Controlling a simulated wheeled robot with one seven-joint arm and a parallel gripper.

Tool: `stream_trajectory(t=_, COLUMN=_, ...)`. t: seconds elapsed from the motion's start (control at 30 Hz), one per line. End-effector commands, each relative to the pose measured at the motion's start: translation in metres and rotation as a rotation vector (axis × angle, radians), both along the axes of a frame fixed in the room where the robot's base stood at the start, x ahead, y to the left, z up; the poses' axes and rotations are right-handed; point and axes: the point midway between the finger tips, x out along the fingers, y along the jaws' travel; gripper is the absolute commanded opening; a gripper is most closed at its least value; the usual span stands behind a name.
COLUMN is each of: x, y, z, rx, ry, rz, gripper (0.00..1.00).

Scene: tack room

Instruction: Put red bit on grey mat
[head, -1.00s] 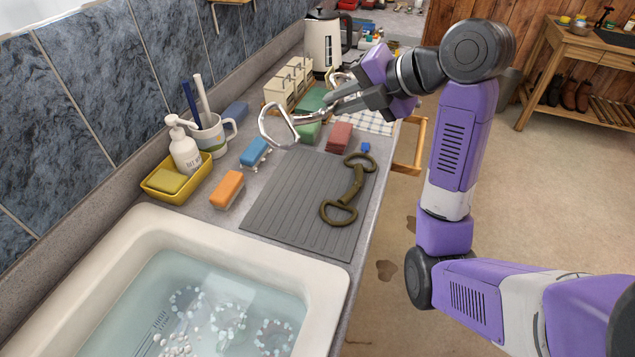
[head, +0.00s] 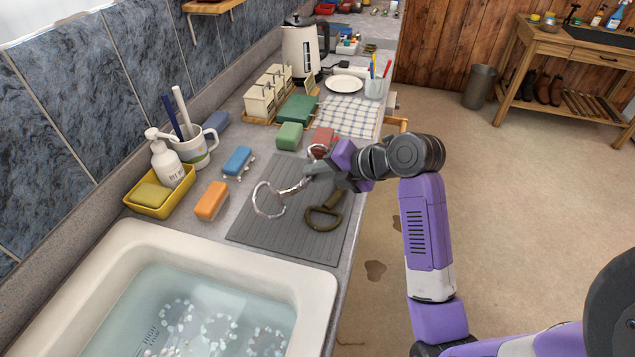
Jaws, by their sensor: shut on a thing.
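The grey mat (head: 252,230) is a ribbed sheet on the counter beside the sink. My gripper (head: 308,178) is shut on a bit with silver-looking rings, one ring (head: 257,203) to the left and the other behind the jaws. The bit hangs over the mat; I cannot tell whether it touches it. Its middle is hidden by the jaws, and I see no clear red on it. An olive-brown bit (head: 338,218) lies on the right part of the mat, partly hidden behind my gripper.
The sink (head: 112,262) with water is in front of the mat. A yellow tray (head: 150,209) is at the left. The mat's front left is clear.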

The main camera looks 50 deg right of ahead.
Motion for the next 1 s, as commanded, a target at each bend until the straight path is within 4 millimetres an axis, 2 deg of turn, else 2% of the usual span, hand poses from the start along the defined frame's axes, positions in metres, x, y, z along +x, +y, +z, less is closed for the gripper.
stream_trajectory(t=0.1, x=-0.001, y=0.001, z=-0.019, rx=0.005, ry=0.003, rz=-0.001, gripper=0.0)
stream_trajectory(t=0.23, x=0.0, y=0.001, z=-0.032, rx=0.003, ry=0.002, rz=0.0, gripper=0.0)
stream_trajectory(t=0.67, x=0.0, y=0.0, z=-0.038, rx=0.0, ry=-0.001, rz=0.0, gripper=0.0)
stream_trajectory(t=0.7, x=0.0, y=0.0, z=-0.037, rx=0.0, ry=0.001, rz=0.001, gripper=0.25)
stream_trajectory(t=1.0, x=0.0, y=0.0, z=-0.037, rx=0.001, ry=0.001, rz=0.0, gripper=0.26)
